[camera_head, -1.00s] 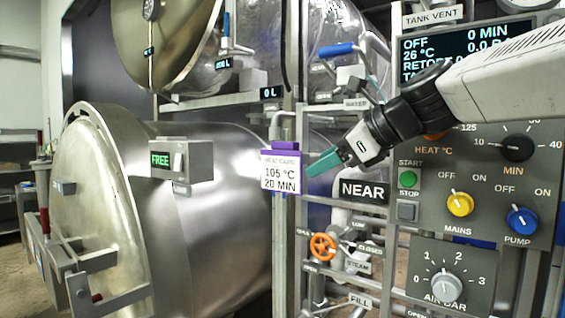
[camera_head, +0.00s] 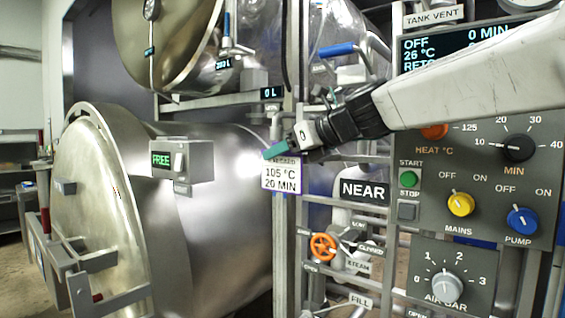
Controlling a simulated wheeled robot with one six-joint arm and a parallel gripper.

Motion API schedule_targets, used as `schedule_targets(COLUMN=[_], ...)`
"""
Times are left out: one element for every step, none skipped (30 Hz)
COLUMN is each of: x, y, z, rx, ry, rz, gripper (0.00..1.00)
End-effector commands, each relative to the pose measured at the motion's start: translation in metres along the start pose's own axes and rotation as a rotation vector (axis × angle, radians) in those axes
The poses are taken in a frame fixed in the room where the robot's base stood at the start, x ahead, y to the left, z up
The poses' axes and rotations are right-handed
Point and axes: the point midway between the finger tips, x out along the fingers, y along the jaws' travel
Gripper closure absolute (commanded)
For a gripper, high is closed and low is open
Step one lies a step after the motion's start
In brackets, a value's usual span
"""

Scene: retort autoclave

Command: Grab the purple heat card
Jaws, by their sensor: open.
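The purple heat card (camera_head: 281,177) hangs on the frame post left of the control panel. Its white face reads 105 °C and 20 MIN.
The control panel (camera_head: 432,185) with knobs and buttons stands at the right, below my arm. An orange valve wheel (camera_head: 322,247) and a NEAR sign (camera_head: 364,190) are below the gripper. A grey FREE box (camera_head: 183,160) sits on the large steel vessel (camera_head: 225,235) at the left.

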Motion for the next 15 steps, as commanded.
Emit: schedule_targets(x=[-0.0003,-0.0005,-0.0007,-0.0007,-0.0007,-0.0007,-0.0008,-0.0008,-0.0008,-0.0009,-0.0009,-0.0009,-0.0010,-0.0010,-0.0010], y=[0.0000,0.0000,-0.0001,-0.0001,-0.0001,-0.0001,0.0000,0.0000,0.0000,0.0000,0.0000,0.0000,0.0000,0.0000,0.0000], z=[0.0004,0.0004,0.0004,0.0003,0.0003,0.0002,0.0002,0.0003,0.0002,0.0002,0.0002,0.0003,0.0003,0.0003,0.0003], rx=[-0.001,-0.001,-0.001,-0.001,-0.001,-0.001,-0.001,-0.001,-0.001,-0.001,-0.001,-0.001,-0.001,-0.001,-0.001], ry=[-0.001,-0.001,-0.001,-0.001,-0.001,-0.001,-0.001,-0.001,0.000,0.000,0.000,-0.001,-0.001,-0.001,-0.001], rz=[0.000,-0.001,-0.001,-0.001,-0.001,-0.001,-0.001,-0.001,-0.001,-0.001,-0.001,-0.001,-0.001,-0.001,-0.001], gripper=[0.45,0.45,0.45,0.45,0.51,0.62,0.71,0.79,0.90,0.93,0.93,0.93,0.93,0.93,0.93])
